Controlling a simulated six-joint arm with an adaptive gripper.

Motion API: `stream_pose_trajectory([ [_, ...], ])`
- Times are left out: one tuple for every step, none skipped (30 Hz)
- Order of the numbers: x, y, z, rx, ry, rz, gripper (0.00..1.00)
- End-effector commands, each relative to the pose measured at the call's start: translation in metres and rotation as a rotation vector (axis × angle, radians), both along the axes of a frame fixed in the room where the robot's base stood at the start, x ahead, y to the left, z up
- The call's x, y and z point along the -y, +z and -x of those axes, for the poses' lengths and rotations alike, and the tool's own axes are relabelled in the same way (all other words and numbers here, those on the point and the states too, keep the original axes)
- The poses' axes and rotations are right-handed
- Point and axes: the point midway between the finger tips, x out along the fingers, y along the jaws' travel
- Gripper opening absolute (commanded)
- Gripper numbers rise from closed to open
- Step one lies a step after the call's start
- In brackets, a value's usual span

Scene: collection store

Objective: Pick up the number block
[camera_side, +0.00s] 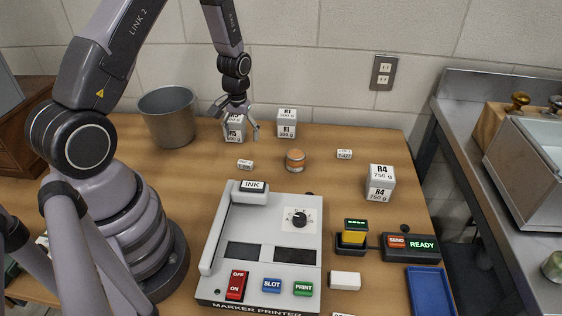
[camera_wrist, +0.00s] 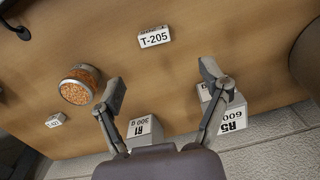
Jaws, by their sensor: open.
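A small white block labelled T-205 (camera_wrist: 155,38) lies flat on the wooden table in the wrist view, just beyond my fingertips. It also shows in the side view (camera_side: 245,164), in front of my gripper. A second small white tag block (camera_side: 344,154) lies further right; it also shows at the left of the wrist view (camera_wrist: 55,120). My gripper (camera_side: 237,122) is open and empty, pointing down in front of the stacked R5 blocks (camera_side: 236,136). Its two spread fingers also show in the wrist view (camera_wrist: 163,84), with bare table between their tips.
R1 blocks (camera_side: 286,130) stand right of my gripper, and a jar with orange contents (camera_side: 295,160) stands front right. A grey bucket (camera_side: 168,118) is to the left. The marker printer (camera_side: 268,235) fills the front middle. R4 blocks (camera_side: 380,182) and a blue tray (camera_side: 430,290) are right.

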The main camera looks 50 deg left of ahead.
Motion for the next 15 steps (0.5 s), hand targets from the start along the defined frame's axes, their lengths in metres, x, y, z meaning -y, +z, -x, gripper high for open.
stream_pose_trajectory([
  [0.001, -0.011, 0.001, -0.004, -0.001, 0.002, 0.76],
  [0.001, -0.016, 0.001, -0.003, -0.001, 0.001, 0.76],
  [0.001, -0.022, 0.0, -0.003, -0.001, 0.001, 0.76],
  [0.001, -0.026, 0.0, -0.002, -0.001, 0.0, 0.76],
  [0.001, -0.029, 0.0, -0.002, -0.001, 0.001, 0.76],
  [0.001, -0.032, 0.0, -0.001, -0.001, 0.001, 0.76],
  [0.001, -0.033, 0.0, -0.001, -0.001, 0.001, 0.76],
  [0.001, -0.035, 0.0, -0.001, -0.001, 0.001, 0.76],
  [0.001, -0.037, 0.0, -0.001, -0.002, 0.001, 0.76],
  [0.001, -0.039, 0.0, 0.0, -0.002, 0.0, 0.76],
  [0.002, -0.043, -0.001, -0.001, -0.002, 0.001, 0.76],
  [0.003, -0.048, -0.001, -0.003, -0.003, 0.001, 0.76],
  [0.004, -0.053, -0.001, -0.003, -0.003, 0.001, 0.76],
  [0.005, -0.058, -0.002, -0.003, -0.004, 0.001, 0.76],
  [0.006, -0.065, -0.002, -0.003, -0.004, 0.001, 0.76],
])
